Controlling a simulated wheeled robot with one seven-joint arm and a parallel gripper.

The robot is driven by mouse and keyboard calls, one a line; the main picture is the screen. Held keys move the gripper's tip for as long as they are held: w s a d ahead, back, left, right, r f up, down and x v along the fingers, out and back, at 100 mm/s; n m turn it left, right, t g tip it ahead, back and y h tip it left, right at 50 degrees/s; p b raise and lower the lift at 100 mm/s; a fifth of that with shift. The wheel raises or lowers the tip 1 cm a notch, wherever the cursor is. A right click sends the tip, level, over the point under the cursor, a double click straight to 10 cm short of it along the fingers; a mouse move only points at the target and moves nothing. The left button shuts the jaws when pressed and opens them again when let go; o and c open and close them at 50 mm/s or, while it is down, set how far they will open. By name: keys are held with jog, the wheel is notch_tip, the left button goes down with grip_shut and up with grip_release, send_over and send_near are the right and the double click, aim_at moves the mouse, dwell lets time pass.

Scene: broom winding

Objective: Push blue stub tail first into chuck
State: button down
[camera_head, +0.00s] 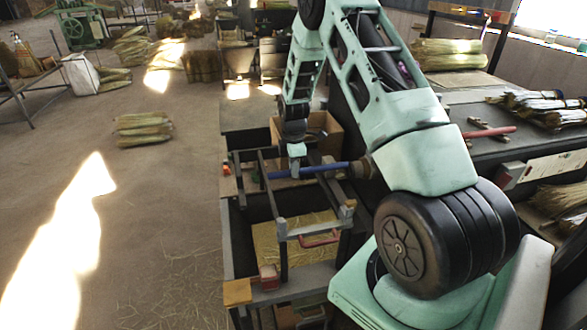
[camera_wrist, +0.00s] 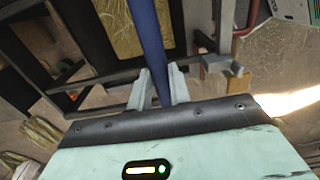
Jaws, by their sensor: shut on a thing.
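The blue stub (camera_head: 325,169) is a long blue rod lying nearly level across the dark frame in the head view. My gripper (camera_head: 295,170) comes down on it near its left end and is shut on it. In the wrist view the blue stub (camera_wrist: 148,45) runs up from between the two grey fingers of my gripper (camera_wrist: 160,90) and out of the top edge. In the head view its right end meets a dark round part, which looks like the chuck (camera_head: 361,168). I cannot tell whether the tip is inside or only touching.
A dark metal frame (camera_head: 283,240) stands around and below the stub, over a bin of straw (camera_head: 300,238). A cardboard box (camera_head: 325,130) stands behind. A bench (camera_head: 480,130) with broom bundles is at right.

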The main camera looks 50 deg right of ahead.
jog(key=shift+w+d+f+b, duration=1.85)
jog(key=shift+f+b, duration=0.4)
jog(key=shift+f, duration=1.2)
jog(key=shift+s+d, duration=1)
jog(key=shift+d, duration=0.6)
jog(key=shift+s+d, duration=1.05)
jog(key=shift+d, duration=0.5)
jog(key=shift+s+d, duration=1)
jog(key=shift+d, duration=0.6)
jog(key=shift+s+d+b, duration=0.1)
jog(key=shift+d+b, duration=0.1)
jog(key=shift+b, duration=0.1)
jog(key=c, duration=1.2)
grip_release()
jog(key=shift+r, duration=0.1)
notch_tip(320, 180, up, 17)
jog(key=b, duration=0.5)
jog(key=shift+r, duration=0.15)
